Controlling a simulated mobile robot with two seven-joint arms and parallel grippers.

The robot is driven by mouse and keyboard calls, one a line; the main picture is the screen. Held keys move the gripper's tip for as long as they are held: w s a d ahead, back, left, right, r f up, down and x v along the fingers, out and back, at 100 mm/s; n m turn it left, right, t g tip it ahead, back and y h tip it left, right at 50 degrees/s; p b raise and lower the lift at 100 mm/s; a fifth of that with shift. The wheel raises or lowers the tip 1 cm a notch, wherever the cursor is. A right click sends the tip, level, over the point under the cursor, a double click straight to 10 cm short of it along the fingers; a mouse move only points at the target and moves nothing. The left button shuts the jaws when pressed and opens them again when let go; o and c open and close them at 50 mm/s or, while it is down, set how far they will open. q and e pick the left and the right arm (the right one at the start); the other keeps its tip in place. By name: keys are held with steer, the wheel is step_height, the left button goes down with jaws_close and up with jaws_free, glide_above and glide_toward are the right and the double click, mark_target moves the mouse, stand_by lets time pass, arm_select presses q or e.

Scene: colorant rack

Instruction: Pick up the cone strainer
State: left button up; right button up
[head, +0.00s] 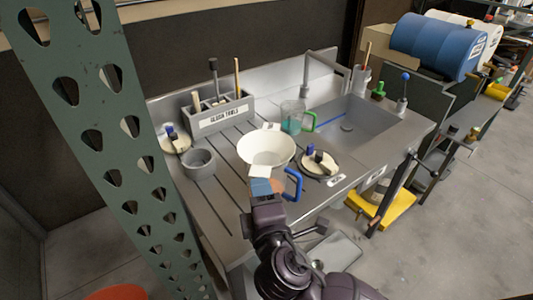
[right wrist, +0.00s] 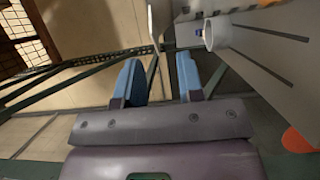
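The cone strainer seems to be the wide white funnel-shaped bowl (head: 266,150) near the middle of the grey sink table in the head view. My right gripper (head: 261,187) is just in front of it, at the table's front edge. Its blue fingers overlap the area below the bowl, and I cannot tell whether they touch anything there. In the right wrist view the gripper (right wrist: 160,80) has its two blue fingers apart, with nothing between them. The bowl is not clearly seen in that view. My left gripper is not in view.
A blue handle (head: 293,185) stands just right of the gripper. A grey pot (head: 199,163), a jug with a green handle (head: 293,117) and a dark-knobbed dish (head: 319,164) surround the bowl. A green perforated post (head: 100,130) rises at left. The sink (head: 350,128) lies behind right.

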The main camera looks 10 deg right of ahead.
mark_target(255, 174)
steer(key=shift+w+r+p, duration=0.15)
steer(key=shift+w+p, duration=0.15)
steer(key=shift+w, duration=2.4)
jaws_close()
